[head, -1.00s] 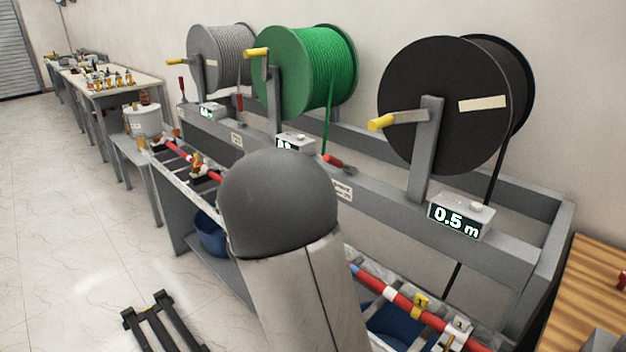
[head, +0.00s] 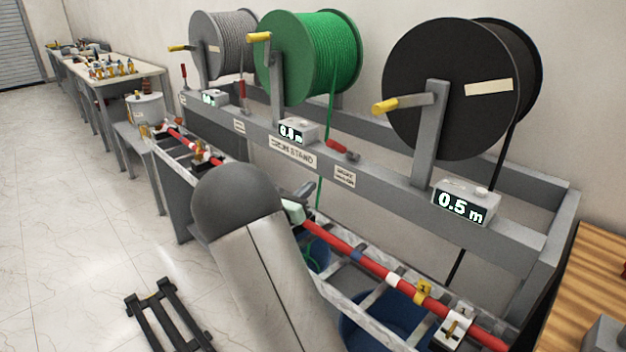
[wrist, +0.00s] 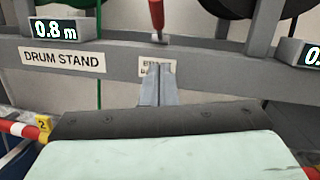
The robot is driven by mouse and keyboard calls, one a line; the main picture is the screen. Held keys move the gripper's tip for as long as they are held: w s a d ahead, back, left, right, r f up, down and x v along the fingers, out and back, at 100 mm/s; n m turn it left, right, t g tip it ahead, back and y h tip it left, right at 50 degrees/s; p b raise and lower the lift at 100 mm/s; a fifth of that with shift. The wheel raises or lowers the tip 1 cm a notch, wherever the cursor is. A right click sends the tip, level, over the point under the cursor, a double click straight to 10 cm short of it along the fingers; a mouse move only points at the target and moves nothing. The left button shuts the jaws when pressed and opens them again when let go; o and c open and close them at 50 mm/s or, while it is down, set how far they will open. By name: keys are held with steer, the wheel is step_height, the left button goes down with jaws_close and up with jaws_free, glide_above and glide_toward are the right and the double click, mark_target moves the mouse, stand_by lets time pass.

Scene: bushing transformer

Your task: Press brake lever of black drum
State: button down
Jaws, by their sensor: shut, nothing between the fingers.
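The black drum (head: 440,88) hangs on the grey drum stand at the right of the head view, with a yellow crank handle. A red-handled lever (head: 343,149) lies tilted on the stand's beam, left of this drum; its red handle (wrist: 157,14) shows at the top of the wrist view, cut by the edge. My gripper (head: 305,190) is in front of the beam, below and left of that lever. In the wrist view my gripper's fingers (wrist: 157,82) are shut and empty, pointing at the beam below the lever, apart from it in the picture. They partly cover a small label.
A display box (head: 464,203) beside the black drum reads 0.5 m. The green drum (head: 310,65) and grey drum (head: 222,45) stand left, with other red levers. A red striped rail (head: 360,255) runs below my gripper. A wooden table (head: 590,275) is at right.

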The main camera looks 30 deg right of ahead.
steer(key=p, duration=0.1)
glide_toward(342, 149)
step_height(342, 149, down, 3)
steer(key=d, duration=0.2)
steer(key=w+d+r+p, duration=0.1)
steer(key=w+d+r, duration=0.1)
steer(key=r, duration=0.1)
steer(key=shift+w+d+p, duration=0.15)
steer(key=shift+w+p, duration=0.2)
steer(key=shift+r, duration=0.1)
